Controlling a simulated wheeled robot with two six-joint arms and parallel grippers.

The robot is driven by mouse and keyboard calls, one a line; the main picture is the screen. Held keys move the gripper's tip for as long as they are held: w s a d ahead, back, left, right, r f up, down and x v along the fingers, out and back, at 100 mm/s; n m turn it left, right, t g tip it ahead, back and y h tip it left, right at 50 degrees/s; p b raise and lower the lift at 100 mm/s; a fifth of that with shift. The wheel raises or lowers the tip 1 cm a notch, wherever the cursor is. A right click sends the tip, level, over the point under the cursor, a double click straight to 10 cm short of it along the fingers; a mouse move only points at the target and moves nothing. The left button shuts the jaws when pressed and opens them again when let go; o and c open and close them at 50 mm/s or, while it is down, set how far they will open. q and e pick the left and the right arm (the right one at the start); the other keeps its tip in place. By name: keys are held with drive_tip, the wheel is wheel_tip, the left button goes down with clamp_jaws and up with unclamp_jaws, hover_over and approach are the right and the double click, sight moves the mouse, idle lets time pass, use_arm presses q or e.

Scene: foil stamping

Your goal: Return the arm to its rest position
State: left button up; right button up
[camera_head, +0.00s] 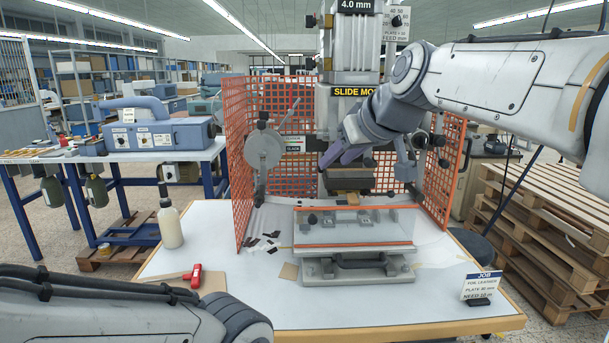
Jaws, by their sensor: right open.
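My right arm reaches in from the right, and its gripper (338,155) is in front of the foil stamping press (350,55), left of the arm's wrist. Its fingers are open and point down and left, and I see nothing between them. The press's lower plate (352,235) with orange strips shows below the gripper. Part of the press head is hidden behind my right arm. My left arm lies across the bottom left corner, and its gripper is out of view.
Orange mesh guards (237,150) flank the press. A white bottle (170,222), a red tool (194,275) and a job card (482,286) sit on the white table (250,300). Wooden pallets (550,225) stand at right. The table's front middle is clear.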

drive_tip(key=s+a+f+g, duration=0.2)
drive_tip(key=s+a+f, duration=0.1)
drive_tip(key=s+f, duration=0.45)
drive_tip(key=s+a+f+g, duration=0.2)
drive_tip(key=s+f+g, duration=0.1)
drive_tip(key=s+f, duration=0.4)
drive_tip(key=s+d+f+n+g+h+p, duration=0.1)
drive_tip(key=s+d+f+n+g+h, duration=0.1)
drive_tip(key=s+f, duration=1.1)
drive_tip(key=s+d+g+h, duration=0.1)
drive_tip(key=s+g, duration=0.1)
drive_tip(key=s, duration=0.1)
drive_tip(key=shift+s+d+f, duration=0.3)
drive_tip(key=shift+s+f, duration=0.05)
drive_tip(key=shift+s, duration=0.05)
